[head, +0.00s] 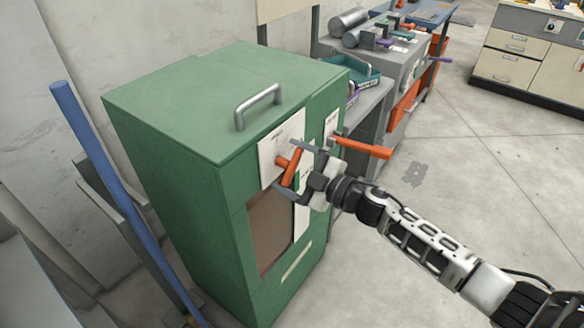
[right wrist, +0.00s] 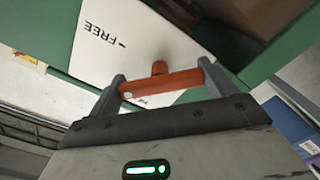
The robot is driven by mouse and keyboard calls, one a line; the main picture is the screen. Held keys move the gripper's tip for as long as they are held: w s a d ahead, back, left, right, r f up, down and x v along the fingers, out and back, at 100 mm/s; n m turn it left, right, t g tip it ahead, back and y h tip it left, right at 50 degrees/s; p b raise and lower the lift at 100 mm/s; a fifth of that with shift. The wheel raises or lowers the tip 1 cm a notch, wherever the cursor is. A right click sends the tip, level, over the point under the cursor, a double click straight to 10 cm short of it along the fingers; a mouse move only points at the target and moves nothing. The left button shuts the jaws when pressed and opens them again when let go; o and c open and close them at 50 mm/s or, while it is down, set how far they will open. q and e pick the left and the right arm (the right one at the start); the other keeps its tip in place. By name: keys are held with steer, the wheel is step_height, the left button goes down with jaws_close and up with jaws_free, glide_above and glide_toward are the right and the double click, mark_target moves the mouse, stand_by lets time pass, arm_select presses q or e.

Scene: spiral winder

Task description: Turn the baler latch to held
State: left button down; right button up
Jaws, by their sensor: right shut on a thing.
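The baler is a green cabinet (head: 165,135) with a grey handle on top. Its latch (head: 290,163) is an orange T-shaped handle on a white plate (head: 268,150) on the front. In the right wrist view the latch (right wrist: 165,80) shows its crossbar between my fingers, and the plate (right wrist: 110,45) reads "FREE" with a small arrow; another word beneath the bar is mostly hidden. My right gripper (head: 294,167) is shut on the latch's crossbar, one finger at each end; it also shows in the right wrist view (right wrist: 165,87). My left gripper is not in view.
An orange lever (head: 362,148) sticks out from the front just right of the latch, close to my right gripper. A brown window (head: 270,235) lies below. A blue pole (head: 115,180) leans at the left. Grey benches stand behind; the floor at right is clear.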

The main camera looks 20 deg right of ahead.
steer(key=shift+f+n, duration=0.1)
steer(key=shift+n, duration=0.9)
steer(key=n+b, duration=0.1)
steer(key=n, duration=0.2)
steer(key=shift+n, duration=0.3)
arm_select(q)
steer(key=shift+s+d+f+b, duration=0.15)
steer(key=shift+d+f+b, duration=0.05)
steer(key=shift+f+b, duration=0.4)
arm_select(e)
steer(key=shift+n, duration=1.5)
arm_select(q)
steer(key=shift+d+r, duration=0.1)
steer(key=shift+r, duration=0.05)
arm_select(e)
steer(key=o, duration=0.9)
steer(key=shift+c, duration=0.2)
steer(key=shift+s+d, duration=0.1)
